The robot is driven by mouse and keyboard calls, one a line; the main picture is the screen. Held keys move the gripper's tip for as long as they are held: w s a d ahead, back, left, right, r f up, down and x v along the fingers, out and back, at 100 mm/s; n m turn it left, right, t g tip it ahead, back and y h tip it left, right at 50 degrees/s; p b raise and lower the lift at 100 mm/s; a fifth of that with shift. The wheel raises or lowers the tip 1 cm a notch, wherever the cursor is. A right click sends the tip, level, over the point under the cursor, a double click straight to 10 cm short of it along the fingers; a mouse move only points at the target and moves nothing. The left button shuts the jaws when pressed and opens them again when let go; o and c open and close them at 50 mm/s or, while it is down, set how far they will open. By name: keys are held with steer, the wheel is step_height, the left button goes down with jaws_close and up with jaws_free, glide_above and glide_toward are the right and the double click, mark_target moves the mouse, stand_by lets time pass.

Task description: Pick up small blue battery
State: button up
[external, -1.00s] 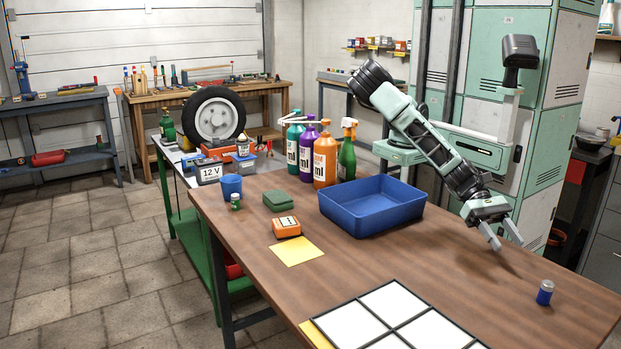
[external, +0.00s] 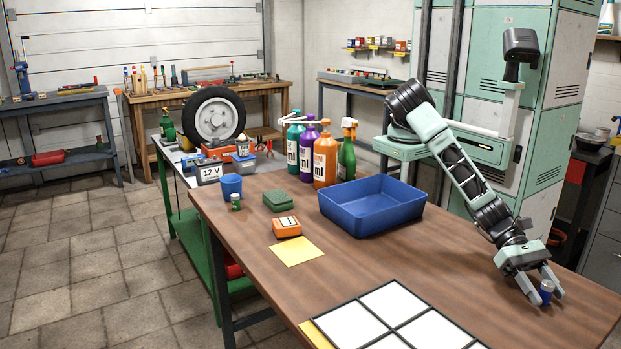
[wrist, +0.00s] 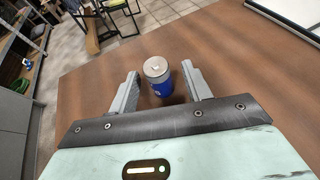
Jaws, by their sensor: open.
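The small blue battery (external: 546,290) stands upright near the right end of the brown table, with a silver top. In the wrist view the battery (wrist: 159,78) is between the two fingers, toward their tips. My gripper (external: 544,293) is low over the table with one finger on each side of the battery. In the wrist view the gripper (wrist: 161,82) is open, with a visible gap on both sides of the battery. Its lower part is partly hidden by the fingers in the external view.
A blue tray (external: 350,224) sits farther back on the table. A white-panelled grid (external: 362,302) lies at the front. The table around the battery is clear.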

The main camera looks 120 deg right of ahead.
steer(key=shift+w+a+f, duration=0.15)
steer(key=shift+a+f, duration=0.05)
steer(key=shift+a, duration=0.2)
jaws_close()
steer(key=shift+r, duration=0.15)
